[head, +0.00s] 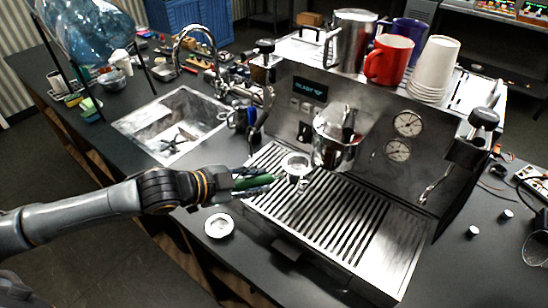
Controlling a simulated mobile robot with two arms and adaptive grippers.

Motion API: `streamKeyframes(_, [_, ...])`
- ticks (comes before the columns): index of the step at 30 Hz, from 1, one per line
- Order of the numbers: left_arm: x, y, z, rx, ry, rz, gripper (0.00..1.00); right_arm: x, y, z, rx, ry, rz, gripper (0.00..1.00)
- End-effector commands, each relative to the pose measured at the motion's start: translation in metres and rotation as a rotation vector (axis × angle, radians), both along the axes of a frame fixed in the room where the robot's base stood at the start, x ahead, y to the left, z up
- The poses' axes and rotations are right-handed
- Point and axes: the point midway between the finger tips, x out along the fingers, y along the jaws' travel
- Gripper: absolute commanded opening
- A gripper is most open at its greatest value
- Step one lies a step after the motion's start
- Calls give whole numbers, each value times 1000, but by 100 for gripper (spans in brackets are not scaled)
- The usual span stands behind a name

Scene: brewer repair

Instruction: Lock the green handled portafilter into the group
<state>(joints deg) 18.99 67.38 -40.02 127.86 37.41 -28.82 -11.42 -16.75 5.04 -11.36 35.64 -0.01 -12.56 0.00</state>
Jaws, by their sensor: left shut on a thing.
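The green handled portafilter (296,164) is in my left gripper (262,182). The gripper is shut on its green handle (252,183), and the metal basket end points right. The basket is over the slatted drip tray, left of and lower in the picture than the group (337,138); the two look apart. The group is a shiny round metal part on the front of the steel espresso machine (375,125). Part of the portafilter handle is hidden by the gripper fingers. My right gripper is not in view.
The slatted drip tray (340,245) is clear. A small round white-and-metal dish (219,226) lies on the counter beside it. A steel pitcher (352,40), red mug (390,60) and white cups (435,68) stand on the machine. A sink (170,125) is at left.

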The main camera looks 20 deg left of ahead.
Motion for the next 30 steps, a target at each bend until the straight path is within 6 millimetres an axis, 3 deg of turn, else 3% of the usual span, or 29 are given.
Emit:
streamKeyframes(5, [2, 2, 3, 4, 1, 3, 0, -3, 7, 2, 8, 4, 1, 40])
streamKeyframes(12, [10, -13, 3, 0, -1, 3, 0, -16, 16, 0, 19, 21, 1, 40])
streamKeyframes(30, [32, -55, 3, 3, -2, 2, 0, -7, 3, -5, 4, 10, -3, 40])
